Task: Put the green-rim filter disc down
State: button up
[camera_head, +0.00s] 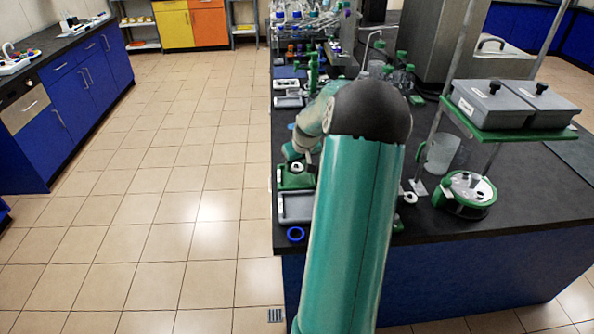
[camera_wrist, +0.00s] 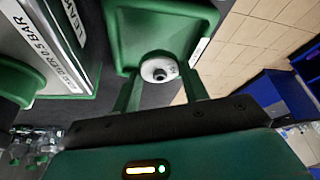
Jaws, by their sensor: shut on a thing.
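My gripper (camera_wrist: 160,82) has its two green fingers on either side of a small round white piece with a dark centre, which I take as the filter disc (camera_wrist: 159,69). Its green rim cannot be made out against the green behind it. In the wrist view the disc lies over the near edge of a green tray (camera_wrist: 190,18). In the head view my gripper (camera_head: 297,158) is low over the same green tray (camera_head: 284,184) at the bench's left edge, with the pale disc (camera_head: 298,166) there. I cannot tell whether the disc touches the tray.
A grey tray (camera_head: 296,206) lies in front of the green tray, with a blue ring (camera_head: 296,234) by the bench corner. A labelled panel (camera_wrist: 60,45) is close on the left in the wrist view. A green-and-white round device (camera_head: 466,192) stands right of my arm. Tiled floor is clear on the left.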

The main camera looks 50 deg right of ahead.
aim_at(298, 169)
jog(key=shift+f, duration=1.45)
jog(key=shift+f, duration=0.1)
jog(key=o, duration=1)
jog(key=shift+c, duration=0.2)
